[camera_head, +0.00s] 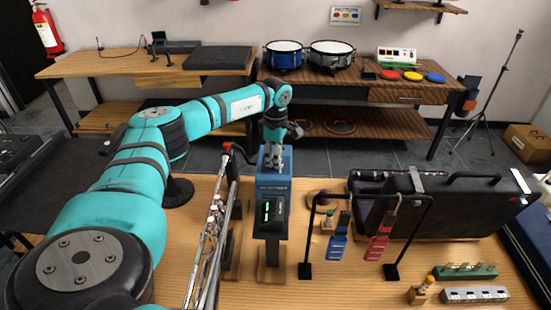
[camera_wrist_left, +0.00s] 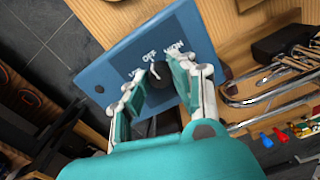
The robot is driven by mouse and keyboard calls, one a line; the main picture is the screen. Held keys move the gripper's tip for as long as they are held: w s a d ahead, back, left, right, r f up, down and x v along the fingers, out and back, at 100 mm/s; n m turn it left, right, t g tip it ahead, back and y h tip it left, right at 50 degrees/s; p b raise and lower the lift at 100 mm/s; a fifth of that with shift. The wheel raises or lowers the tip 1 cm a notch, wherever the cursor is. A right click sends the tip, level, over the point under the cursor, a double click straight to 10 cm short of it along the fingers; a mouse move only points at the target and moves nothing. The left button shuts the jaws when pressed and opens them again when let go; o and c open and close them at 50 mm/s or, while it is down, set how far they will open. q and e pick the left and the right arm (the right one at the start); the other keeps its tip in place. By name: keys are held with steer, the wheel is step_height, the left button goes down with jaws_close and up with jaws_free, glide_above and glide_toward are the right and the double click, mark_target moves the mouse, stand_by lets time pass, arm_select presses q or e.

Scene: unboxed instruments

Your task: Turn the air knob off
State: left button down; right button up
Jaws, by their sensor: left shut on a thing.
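A blue box-shaped device (camera_head: 270,185) stands on the wooden table on a dark post, with a lit green display on its front. The left wrist view shows its blue top panel (camera_wrist_left: 110,72) with white lettering, including a word that looks like "OFF". A round black knob (camera_wrist_left: 158,88) with a white pointer mark sits on that panel. My left gripper (camera_head: 273,158) is over the top of the device. In the left wrist view its two fingers (camera_wrist_left: 155,92) are shut around the knob's sides. The gripper hides the knob in the head view. My right gripper is not in view.
A silver flute-like instrument (camera_head: 208,240) stands close left of the device. Small blocks (camera_head: 465,272) lie at front right. A drum table (camera_head: 350,95) is behind.

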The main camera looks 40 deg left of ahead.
arm_select(q)
steer(key=shift+m, duration=0.6)
steer(key=c, duration=1.1)
jaws_free()
step_height(320, 180, up, 12)
